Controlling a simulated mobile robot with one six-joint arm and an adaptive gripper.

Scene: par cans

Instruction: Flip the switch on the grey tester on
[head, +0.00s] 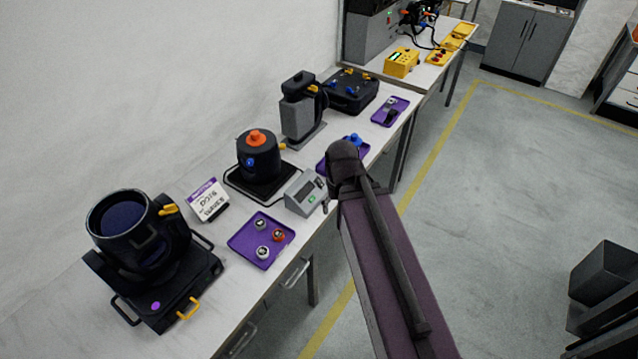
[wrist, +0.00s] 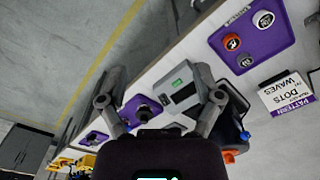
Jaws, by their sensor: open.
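The grey tester (head: 304,194) is a small sloped box near the front edge of the bench, with a small green patch and a dark patch on its face. It also shows in the wrist view (wrist: 181,93), between and beyond my fingers. Which way its switch is set is too small to tell. My gripper (wrist: 166,92) is open and empty, its two fingers spread on either side of the tester in that view. In the head view my arm reaches to the tester's right side and hides most of the gripper. I cannot tell whether a finger touches the tester.
A purple tray (head: 246,252) with three round knobs lies left of the tester. A black round device with an orange knob (head: 257,158) stands behind it. A white sign (head: 208,201) and a large black lamp (head: 140,245) are further left. The floor on the right is mostly clear.

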